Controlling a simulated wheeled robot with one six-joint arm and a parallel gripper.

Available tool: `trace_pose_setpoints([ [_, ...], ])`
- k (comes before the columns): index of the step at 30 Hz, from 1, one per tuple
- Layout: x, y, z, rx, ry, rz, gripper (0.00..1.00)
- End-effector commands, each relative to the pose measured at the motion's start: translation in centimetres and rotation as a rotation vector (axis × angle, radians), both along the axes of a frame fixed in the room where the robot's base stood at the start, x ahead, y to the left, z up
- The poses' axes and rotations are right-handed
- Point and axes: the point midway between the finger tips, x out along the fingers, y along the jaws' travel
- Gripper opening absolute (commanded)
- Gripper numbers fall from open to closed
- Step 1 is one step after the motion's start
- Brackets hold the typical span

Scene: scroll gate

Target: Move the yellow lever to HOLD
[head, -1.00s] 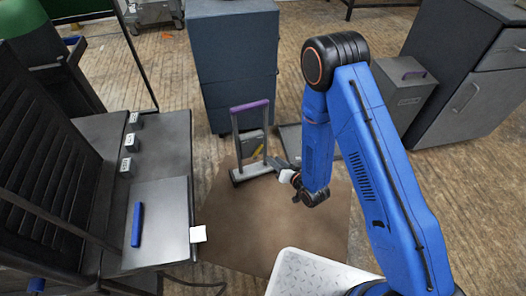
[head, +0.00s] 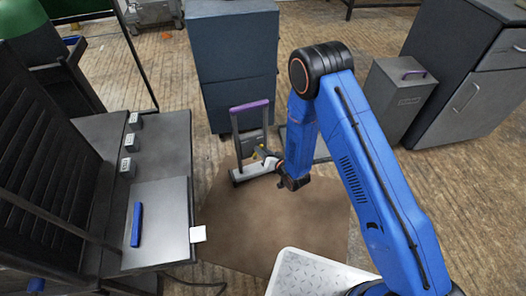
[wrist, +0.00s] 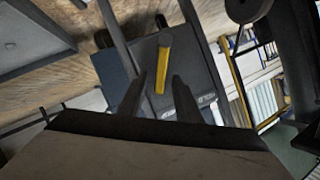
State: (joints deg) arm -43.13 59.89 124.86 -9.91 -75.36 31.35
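The yellow lever (wrist: 163,65) shows in the wrist view on a dark panel (wrist: 200,75), its lower end pointing toward my gripper. My gripper (wrist: 158,80) is open, with one dark finger on each side of the lever's lower end. I cannot tell whether either finger touches it. In the head view my gripper (head: 268,158) is at the grey upright frame with a purple top bar (head: 249,106), and largely hides the lever there. Small pale lettering (wrist: 206,98) on the panel is too small to read.
A dark blue-grey cabinet (head: 235,60) stands close behind the frame. A grey bench (head: 160,195) with a blue handle (head: 137,224) is at left. A grey bin (head: 398,98) stands at right. The brown floor mat (head: 270,225) is clear in front.

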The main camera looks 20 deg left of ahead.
Motion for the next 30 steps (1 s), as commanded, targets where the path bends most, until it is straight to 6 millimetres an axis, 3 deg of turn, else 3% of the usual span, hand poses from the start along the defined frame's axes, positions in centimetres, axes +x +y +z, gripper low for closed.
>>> trace_pose_setpoints([
  [2, 0.0, 0.0, 0.0, 0.0, 0.0, 0.0, 0.31],
  [6, 0.0, 0.0, 0.0, 0.0, 0.0, 0.0, 0.0],
  [19, -0.3, 0.3, 0.2, -0.034, -0.03, 0.002, 0.0],
  [30, -1.6, 1.6, 0.8, -0.23, -0.203, 0.003, 0.0],
])
